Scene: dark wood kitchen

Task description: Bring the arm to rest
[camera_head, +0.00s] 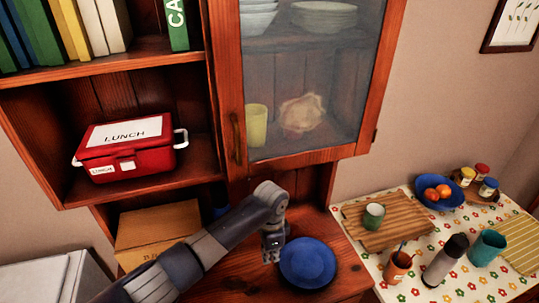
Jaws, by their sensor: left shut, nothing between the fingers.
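My left arm comes in from the lower left and reaches over the wooden counter of the cabinet. My left gripper (271,252) points down at the left edge of a blue plate (308,263). It is shut and nothing shows between its fingers. I cannot tell whether the fingertips touch the plate or the counter. My right gripper is not in view.
The cabinet's glass door (310,80) is closed above the arm. A red lunch box (130,148) sits on the open shelf, with a cardboard box (155,232) below. At right, a flowered table (430,285) holds a blue fruit bowl (436,192), cups and a bottle.

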